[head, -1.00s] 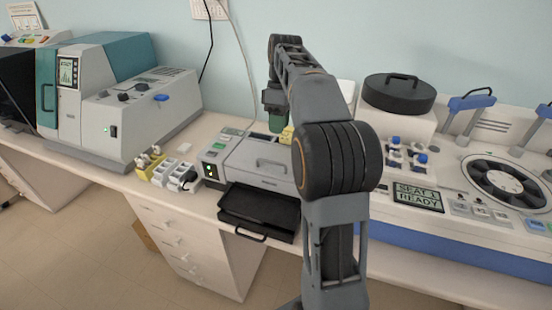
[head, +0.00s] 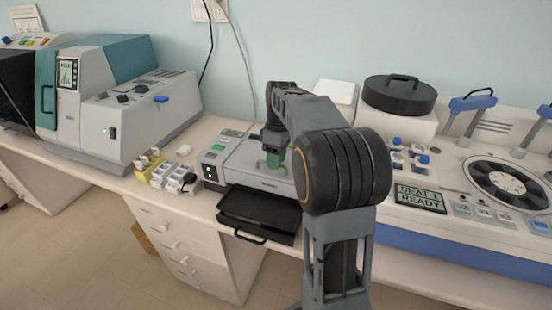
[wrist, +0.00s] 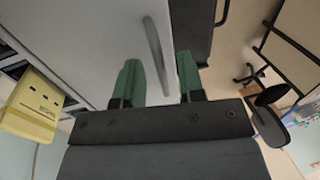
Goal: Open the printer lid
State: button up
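The printer (head: 262,184) is the light grey box on the bench, with a black tray (head: 258,212) sticking out at its front. Its flat grey lid (head: 240,160) lies shut; my arm and gripper cover much of it in the head view. My gripper (head: 273,158), with green fingers, is over the lid, pointing down. In the wrist view my gripper (wrist: 159,82) is open, with one finger on each side of the lid's grey bar handle (wrist: 157,55). The fingers do not grip the handle. I cannot tell how high the fingertips are above the lid.
Small bottles and grey blocks (head: 174,177) stand left of the printer. A large machine with a round black rotor (head: 505,183) is on the right. A teal and grey machine (head: 125,105) is at the left. A yellow box (wrist: 30,108) shows in the wrist view.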

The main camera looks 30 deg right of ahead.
jog(key=shift+c, duration=0.2)
grip_shut()
jog(key=shift+r, duration=0.1)
